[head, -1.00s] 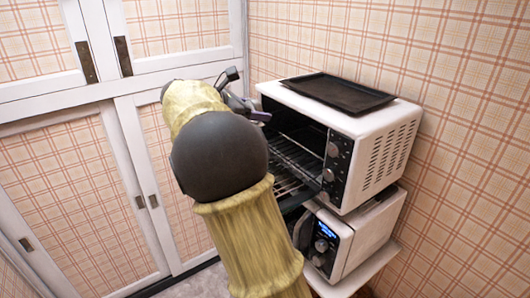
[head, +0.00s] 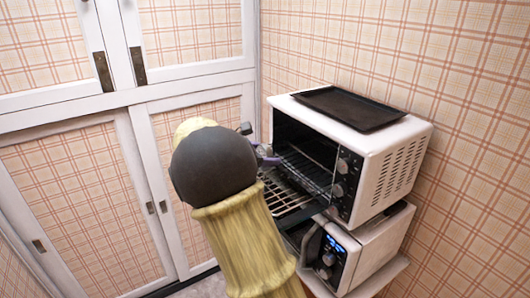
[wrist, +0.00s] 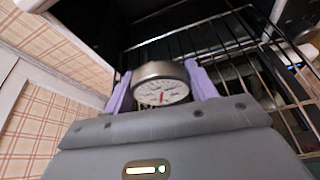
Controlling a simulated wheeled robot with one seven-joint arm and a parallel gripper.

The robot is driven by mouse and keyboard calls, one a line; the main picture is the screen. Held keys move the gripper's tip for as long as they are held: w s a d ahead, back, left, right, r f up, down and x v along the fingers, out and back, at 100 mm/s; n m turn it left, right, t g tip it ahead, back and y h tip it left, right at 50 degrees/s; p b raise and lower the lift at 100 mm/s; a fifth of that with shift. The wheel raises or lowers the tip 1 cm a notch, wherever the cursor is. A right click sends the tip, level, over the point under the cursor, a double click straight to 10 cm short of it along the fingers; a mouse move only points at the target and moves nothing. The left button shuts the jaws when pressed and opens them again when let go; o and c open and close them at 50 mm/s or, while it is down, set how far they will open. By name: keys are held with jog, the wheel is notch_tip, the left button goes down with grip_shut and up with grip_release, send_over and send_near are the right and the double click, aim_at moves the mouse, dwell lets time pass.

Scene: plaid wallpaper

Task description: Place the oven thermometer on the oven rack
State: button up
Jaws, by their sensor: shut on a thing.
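The oven thermometer (wrist: 162,86) is a round silver dial with a white face and red needle. In the wrist view my gripper (wrist: 162,92) is shut on it, with one purple finger on each side. The oven rack (wrist: 215,38) is a wire grid just beyond and around it; I cannot tell whether they touch. In the head view my gripper (head: 268,155) is at the oven's open front, mostly hidden by my arm, and the thermometer cannot be made out. The rack (head: 285,193) sticks out of the white oven (head: 385,165).
A dark tray (head: 350,107) lies on top of the oven. A second white appliance (head: 365,245) with a lit display stands below it. White cupboard doors (head: 90,200) are at the left, and a plaid wall is behind and right of the oven.

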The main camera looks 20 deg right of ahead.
jog(key=shift+f, duration=0.2)
jog(key=o, duration=1)
jog(key=shift+r, duration=0.15)
jog(key=b+v, duration=0.3)
jog(key=v, duration=0.9)
jog(key=shift+r, duration=0.1)
